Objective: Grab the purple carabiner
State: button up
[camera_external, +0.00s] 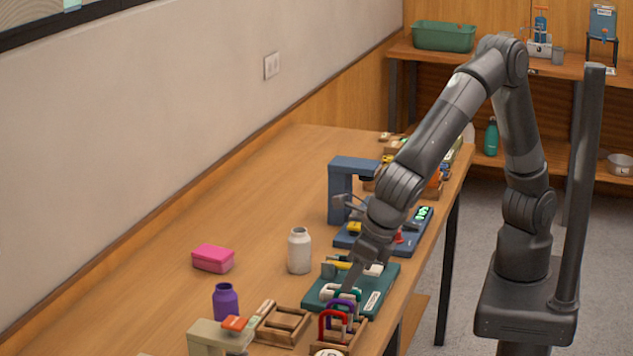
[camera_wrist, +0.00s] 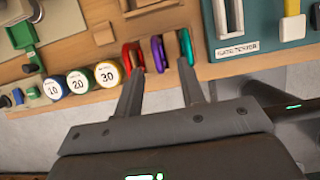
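The purple carabiner (camera_external: 341,306) stands on edge in a wooden rack near the front of the table, between a red carabiner (camera_external: 331,325) and a teal one (camera_external: 344,294). In the wrist view the purple carabiner (camera_wrist: 158,53) shows edge-on, with the red one (camera_wrist: 127,56) on its left and the teal one (camera_wrist: 186,46) on its right. My gripper (camera_wrist: 162,72) is open and empty. The purple carabiner lies ahead of the gap between its fingers. In the external view my gripper (camera_external: 352,276) is above and just behind the rack; its fingertips are hard to make out.
A green board (camera_external: 375,300) with tools lies behind the rack. Round numbered weights (camera_wrist: 80,82) stand left of the carabiners in the wrist view. A white bottle (camera_external: 299,251), purple bottle (camera_external: 226,302) and pink box (camera_external: 213,259) stand farther left. The table's middle is mostly clear.

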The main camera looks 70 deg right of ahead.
aim_at(336, 303)
jog(key=x, duration=0.8)
jog(key=shift+w+a+f, duration=0.15)
jog(key=shift+a+f, duration=0.15)
jog(key=shift+f, duration=0.05)
jog(key=shift+c, duration=0.3)
grip_shut()
